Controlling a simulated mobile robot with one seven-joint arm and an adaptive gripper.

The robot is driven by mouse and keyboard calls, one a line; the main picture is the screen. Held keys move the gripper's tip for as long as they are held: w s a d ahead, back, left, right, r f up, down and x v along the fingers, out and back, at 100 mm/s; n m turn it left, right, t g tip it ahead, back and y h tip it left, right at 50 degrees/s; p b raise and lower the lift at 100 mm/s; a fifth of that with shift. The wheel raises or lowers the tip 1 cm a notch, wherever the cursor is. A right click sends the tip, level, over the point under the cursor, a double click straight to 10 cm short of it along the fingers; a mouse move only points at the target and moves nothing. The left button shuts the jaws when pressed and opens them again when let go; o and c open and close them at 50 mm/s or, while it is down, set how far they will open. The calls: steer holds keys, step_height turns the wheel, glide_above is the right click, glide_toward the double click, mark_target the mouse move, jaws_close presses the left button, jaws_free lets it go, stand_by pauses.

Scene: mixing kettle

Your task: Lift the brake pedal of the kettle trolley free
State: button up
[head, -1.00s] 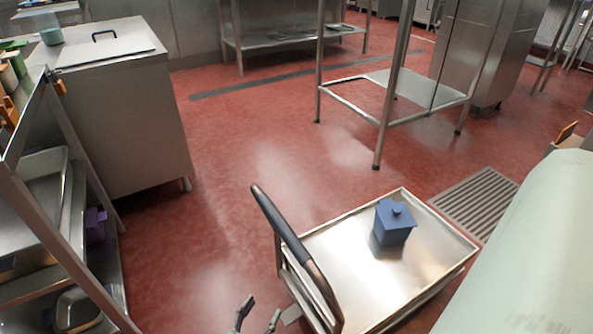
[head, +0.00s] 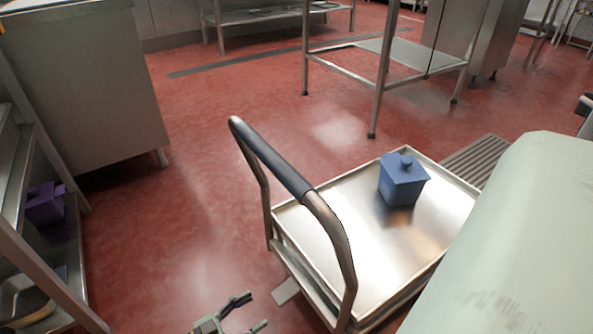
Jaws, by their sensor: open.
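The kettle trolley (head: 345,215) is a low steel platform with a curved, dark-gripped push handle (head: 268,160) at its left end. A lidded blue pot (head: 401,182) stands upright on it. A small flat grey plate, which looks like the brake pedal (head: 285,291), sticks out low from the trolley's left end, near the floor. Whether it is pressed down or raised I cannot tell. My gripper (head: 257,310) is at the bottom edge, open and empty. Its fingers point right toward the pedal, a short gap away in the picture. The gripper's base is cut off.
A steel shelf rack (head: 40,262) with a purple container (head: 44,203) stands at the left. A steel cabinet (head: 85,90) is behind it. A pale green rounded surface (head: 510,245) covers the lower right. Red floor (head: 195,200) is clear between cabinet and trolley.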

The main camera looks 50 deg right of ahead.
mark_target(279, 295)
steer(key=x, duration=0.8)
steer(key=shift+d, duration=0.2)
steer(key=shift+d, duration=0.1)
steer(key=shift+d, duration=0.25)
steer(key=shift+c, duration=0.2)
steer(key=c, duration=1.1)
steer(key=r+y+p, duration=0.1)
steer(key=p, duration=0.3)
steer(key=shift+r, duration=0.35)
step_height(279, 295, up, 2)
steer(key=t+y+p, duration=0.1)
steer(key=y+p, duration=0.3)
steer(key=p, duration=0.9)
steer(key=shift+s, duration=0.1)
steer(key=o, duration=0.8)
steer(key=shift+f+t+y, duration=0.3)
steer(key=shift+f, duration=0.2)
steer(key=o, duration=0.4)
